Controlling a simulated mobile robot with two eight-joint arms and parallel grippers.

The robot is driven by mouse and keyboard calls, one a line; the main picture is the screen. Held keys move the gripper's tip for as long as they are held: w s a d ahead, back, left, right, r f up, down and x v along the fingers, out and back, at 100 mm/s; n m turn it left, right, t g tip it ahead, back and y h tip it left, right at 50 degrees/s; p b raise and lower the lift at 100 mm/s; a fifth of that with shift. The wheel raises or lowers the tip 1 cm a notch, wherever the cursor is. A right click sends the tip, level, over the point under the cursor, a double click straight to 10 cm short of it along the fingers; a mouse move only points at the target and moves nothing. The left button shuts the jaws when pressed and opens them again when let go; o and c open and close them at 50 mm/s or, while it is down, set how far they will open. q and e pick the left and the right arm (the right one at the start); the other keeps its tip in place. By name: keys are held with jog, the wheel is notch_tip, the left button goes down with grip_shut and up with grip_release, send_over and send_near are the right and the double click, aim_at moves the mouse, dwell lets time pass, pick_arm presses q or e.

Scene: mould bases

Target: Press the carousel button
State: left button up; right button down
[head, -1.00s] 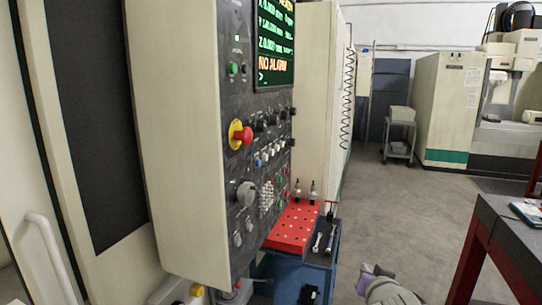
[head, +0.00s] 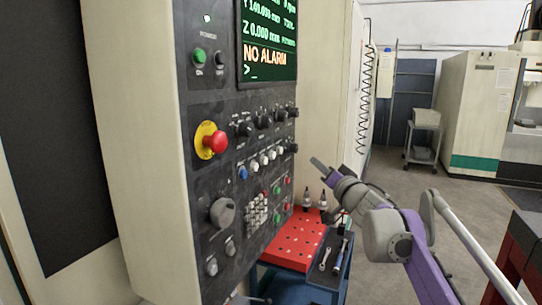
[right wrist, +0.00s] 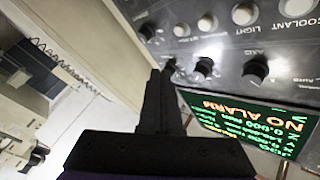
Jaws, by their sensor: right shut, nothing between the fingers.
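The control panel (head: 210,258) of the machine stands left of the middle in the head view, with a blue button (head: 243,172) and several white buttons (head: 264,161) in a row below the dark knobs. No label saying carousel can be read, so I cannot tell which button it is. My right gripper (head: 318,164) reaches in from the right, to the right of the panel and apart from it. In the right wrist view its fingers (right wrist: 160,82) are shut with nothing between them, in front of panel knobs (right wrist: 204,66) and white buttons (right wrist: 244,13). My left gripper does not show.
A red emergency stop (head: 215,142) sticks out of the panel. Above it a screen (head: 268,35) reads NO ALARM. A blue cart with a red holed top (head: 297,240) stands below, with holders and wrenches (head: 338,258). Open floor lies to the right.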

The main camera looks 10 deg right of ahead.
aim_at(273, 155)
jog(key=shift+s+a+r, duration=0.1)
jog(key=shift+a, duration=0.05)
jog(key=w+a+p, duration=0.2)
jog(key=w+a, duration=0.3)
jog(key=a, duration=0.2)
dwell(0.6)
jog(key=shift+a, duration=0.15)
dwell(1.7)
jog(key=shift+w+a+p, duration=0.3)
jog(key=shift+p, duration=0.05)
